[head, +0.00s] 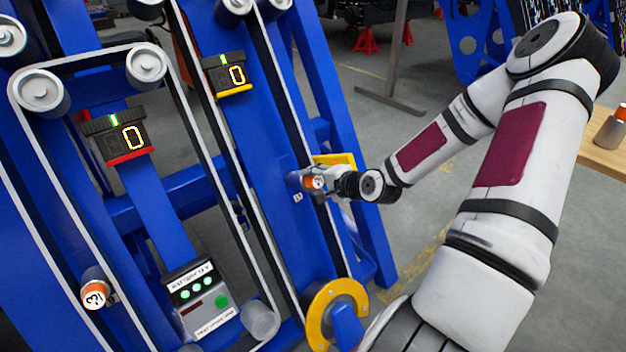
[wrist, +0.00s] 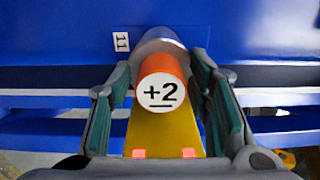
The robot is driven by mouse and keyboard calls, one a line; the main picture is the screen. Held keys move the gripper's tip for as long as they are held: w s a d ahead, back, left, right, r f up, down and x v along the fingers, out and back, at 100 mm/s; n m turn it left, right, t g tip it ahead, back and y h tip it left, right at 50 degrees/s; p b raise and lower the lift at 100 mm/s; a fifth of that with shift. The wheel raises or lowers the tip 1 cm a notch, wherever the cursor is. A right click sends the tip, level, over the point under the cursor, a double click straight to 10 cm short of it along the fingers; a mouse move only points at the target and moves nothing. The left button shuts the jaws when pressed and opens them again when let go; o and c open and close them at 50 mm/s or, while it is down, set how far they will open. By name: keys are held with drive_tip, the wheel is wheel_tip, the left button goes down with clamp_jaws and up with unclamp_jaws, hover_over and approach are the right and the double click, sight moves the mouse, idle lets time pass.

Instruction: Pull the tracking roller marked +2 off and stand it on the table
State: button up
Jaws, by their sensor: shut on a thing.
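The tracking roller marked +2 (wrist: 160,92) has an orange end, a white face and a grey metal body behind it. It sits against the blue chassis beam, and it also shows small in the head view (head: 314,182). My gripper (wrist: 165,105) has its green-padded fingers on both sides of the roller and is shut on it. In the head view my gripper (head: 325,182) is at the right-hand blue beam. A wooden table (head: 600,155) shows at the right edge, with an orange and grey roller (head: 612,128) standing on it.
Another orange roller marked ?? (head: 95,292) is on the left beam. A control box (head: 200,300) with green lights is low in the middle. A yellow wheel (head: 322,315) is near my arm. Floor is open between chassis and table.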

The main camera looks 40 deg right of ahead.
drive_tip(key=p+v, duration=0.7)
drive_tip(key=v, duration=0.2)
drive_tip(key=shift+r+p, duration=0.2)
drive_tip(key=shift+p, duration=0.15)
idle(1.4)
drive_tip(key=shift+w, duration=0.1)
idle(0.6)
drive_tip(key=w+a+r, duration=1.2)
drive_tip(key=a+r, duration=0.3)
drive_tip(key=a, duration=0.2)
drive_tip(key=a+r, duration=0.5)
drive_tip(key=a, duration=0.3)
drive_tip(key=r+p+v, duration=0.1)
drive_tip(key=p+v, duration=0.7)
drive_tip(key=p, duration=1.1)
